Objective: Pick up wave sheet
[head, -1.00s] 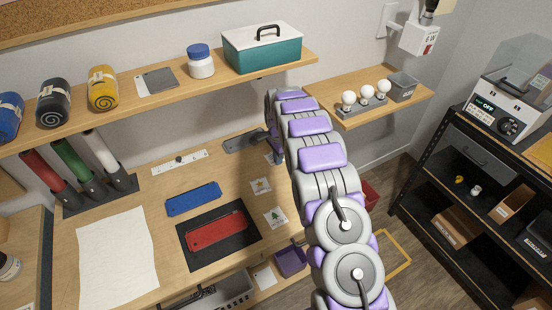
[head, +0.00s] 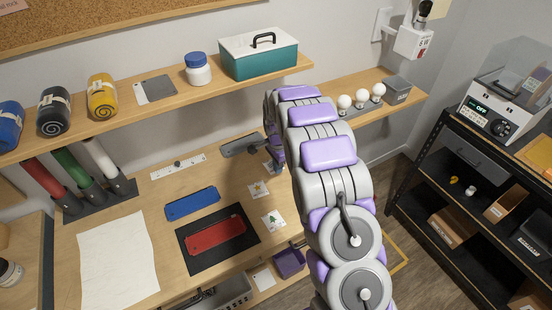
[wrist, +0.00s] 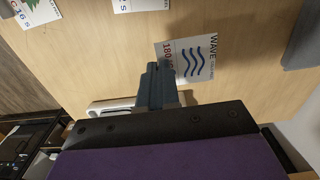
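The wave sheet (wrist: 204,58) is a small white card with blue wavy lines and red print, in the wrist view. My gripper (wrist: 157,67) is beside it. Its narrow grey fingers are close together and overlap the card's left edge. I cannot tell whether the card's edge is between them or under them.
A tree card (head: 273,220) and another card (head: 259,190) lie nearby on the bench. A red plate (head: 215,236) on a black mat and a blue plate (head: 192,203) lie left of them. A shelf (head: 120,115) with a teal toolbox (head: 260,58) overhangs the bench.

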